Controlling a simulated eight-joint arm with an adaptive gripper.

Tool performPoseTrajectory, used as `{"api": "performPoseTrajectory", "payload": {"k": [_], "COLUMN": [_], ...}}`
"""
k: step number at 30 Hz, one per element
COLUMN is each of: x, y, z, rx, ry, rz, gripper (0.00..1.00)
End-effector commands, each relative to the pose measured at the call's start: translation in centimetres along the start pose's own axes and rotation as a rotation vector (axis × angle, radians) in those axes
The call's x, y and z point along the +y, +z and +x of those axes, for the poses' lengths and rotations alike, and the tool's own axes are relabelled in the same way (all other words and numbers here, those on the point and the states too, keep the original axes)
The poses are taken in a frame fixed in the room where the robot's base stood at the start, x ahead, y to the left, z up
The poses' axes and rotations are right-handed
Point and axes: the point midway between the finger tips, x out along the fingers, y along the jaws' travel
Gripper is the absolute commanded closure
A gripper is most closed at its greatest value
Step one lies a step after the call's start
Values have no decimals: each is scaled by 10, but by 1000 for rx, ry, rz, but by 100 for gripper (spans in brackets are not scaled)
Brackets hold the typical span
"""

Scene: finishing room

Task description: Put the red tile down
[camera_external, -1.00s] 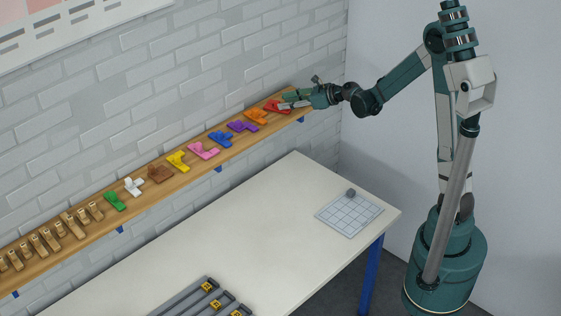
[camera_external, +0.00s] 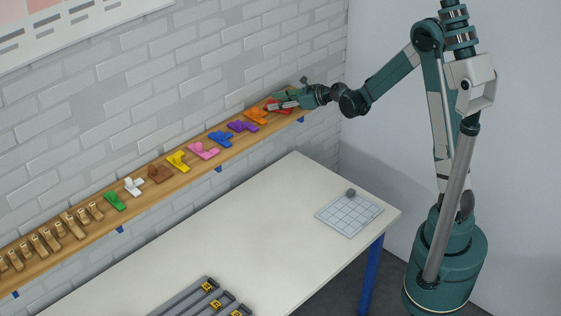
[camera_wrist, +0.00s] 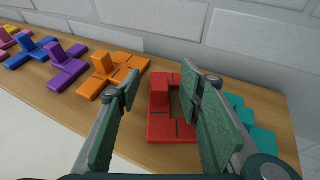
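The red tile (camera_wrist: 172,127) lies on the wooden shelf, with its upright red knob between my gripper's fingers in the wrist view. It also shows in the external view (camera_external: 284,110), partly covered by my gripper. My gripper (camera_wrist: 160,85) is open, with green finger pads spread to the left and right of the tile and a gap on the left side. In the external view my gripper (camera_external: 275,102) is over the right end of the shelf. The right finger hides part of the tile's right side.
A teal tile (camera_wrist: 250,115) lies just right of the red one, partly behind the right finger. An orange tile (camera_wrist: 112,70) lies to the left, then purple (camera_wrist: 65,65) and others along the shelf (camera_external: 140,207). The wall rises behind. A gridded board (camera_external: 349,213) lies on the white table (camera_external: 240,240) below.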

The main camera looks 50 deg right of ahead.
Motion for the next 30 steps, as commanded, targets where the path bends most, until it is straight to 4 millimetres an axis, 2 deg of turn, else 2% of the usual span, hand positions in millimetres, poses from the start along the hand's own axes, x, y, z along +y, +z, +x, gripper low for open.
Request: {"api": "performPoseTrajectory", "payload": {"k": [13,14,22,30], "x": [0,0,0,0], "y": [0,0,0,0], "z": [0,0,0,0], "rx": [0,0,0,0], "ry": [0,0,0,0], "rz": [0,0,0,0], "gripper": [63,65,100,100]}}
